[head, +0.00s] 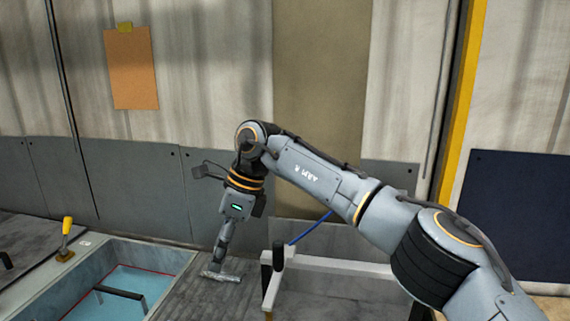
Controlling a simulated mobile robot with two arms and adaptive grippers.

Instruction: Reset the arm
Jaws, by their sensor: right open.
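My right arm comes in from the lower right, marked "ARM R", and bends down at the wrist. My right gripper (222,262) points down just above the dark bench top, right of a blue-lined basin. Its jaws are open, though the fingers are seen nearly edge-on. A small silver metal piece (222,277) shows right at the fingertips, low at the bench surface. I cannot tell whether the fingers touch it. My left gripper is not in view.
The sunken basin (185,261) holds a dark bar handle (120,293). A yellow-handled lever (67,238) stands at its far left corner. A white frame (340,266) with a dark knob stands right of the gripper. Grey panels (130,185) and a wall close off the back.

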